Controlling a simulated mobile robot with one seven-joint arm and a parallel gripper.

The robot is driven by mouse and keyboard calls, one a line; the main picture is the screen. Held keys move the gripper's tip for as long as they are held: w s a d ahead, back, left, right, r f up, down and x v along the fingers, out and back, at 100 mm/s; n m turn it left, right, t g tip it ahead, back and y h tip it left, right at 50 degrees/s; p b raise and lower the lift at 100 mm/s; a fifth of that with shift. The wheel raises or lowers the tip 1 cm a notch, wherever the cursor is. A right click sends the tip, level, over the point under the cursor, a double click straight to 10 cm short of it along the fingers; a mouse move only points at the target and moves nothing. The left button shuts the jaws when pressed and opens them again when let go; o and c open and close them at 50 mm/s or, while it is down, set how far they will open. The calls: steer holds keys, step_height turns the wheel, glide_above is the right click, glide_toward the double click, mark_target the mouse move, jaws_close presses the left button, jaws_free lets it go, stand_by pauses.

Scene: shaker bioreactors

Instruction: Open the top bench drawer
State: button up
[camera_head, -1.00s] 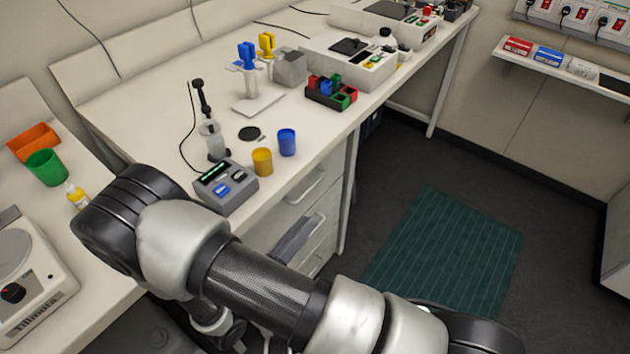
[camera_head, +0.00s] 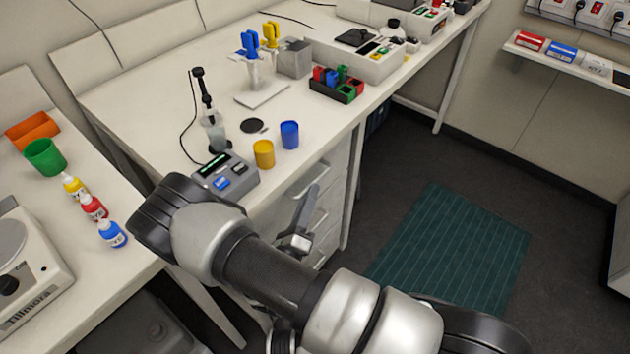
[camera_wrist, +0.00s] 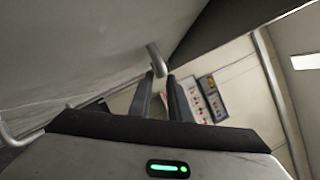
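The white drawer unit (camera_head: 336,190) stands under the bench at its front right, and its drawers look shut. The top drawer's bar handle (camera_head: 308,182) shows just under the bench edge. My gripper (camera_head: 314,190) is in front of the drawer fronts, its fingers pointing up at the top handle. In the wrist view my gripper (camera_wrist: 160,75) is open, with a gap between two dark fingers. The end of a metal handle (camera_wrist: 157,58) lies just beyond and between the fingertips. I cannot tell whether they touch it. My arm hides part of the lower drawers.
A lower handle (camera_head: 320,218) is close to my gripper. On the bench above stand a grey device (camera_head: 226,178), a yellow cup (camera_head: 264,153) and a blue cup (camera_head: 289,134). A bench leg (camera_head: 354,185) is right of the drawers. The floor by the green mat (camera_head: 455,250) is clear.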

mark_target(315, 181)
steer(key=shift+x, duration=2.35)
jaws_close()
